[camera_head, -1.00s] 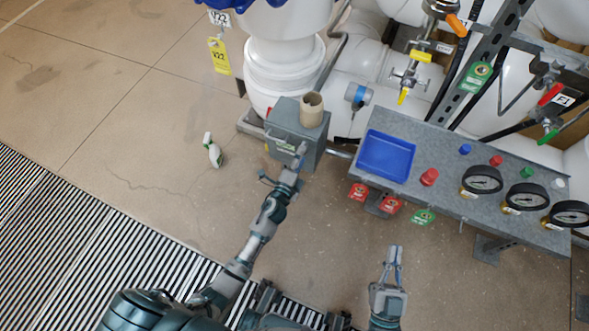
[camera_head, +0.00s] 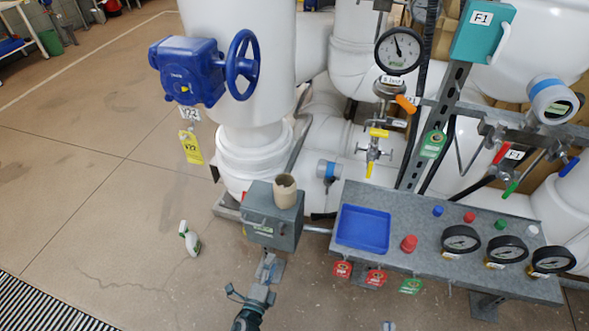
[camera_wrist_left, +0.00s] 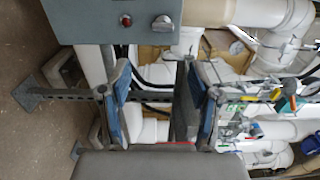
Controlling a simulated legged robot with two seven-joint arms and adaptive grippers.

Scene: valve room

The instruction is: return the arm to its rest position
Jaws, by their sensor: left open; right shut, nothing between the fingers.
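My left gripper (camera_head: 268,268) is low in the head view, just below the front of a grey box (camera_head: 273,218). Its fingers are spread with nothing between them, and the left wrist view shows both blue-padded fingers apart (camera_wrist_left: 160,105). In that wrist view the grey box (camera_wrist_left: 115,15) is at the top, apart from the fingers. Only the tip of my right gripper (camera_head: 388,326) shows at the bottom edge of the head view; it is shut and empty, and the rest is out of frame.
A cardboard roll (camera_head: 286,191) stands on the grey box. A grey panel table (camera_head: 425,240) holds a blue tray (camera_head: 363,229), coloured buttons and gauges (camera_head: 461,240). White pipes and a blue valve wheel (camera_head: 242,65) are behind.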

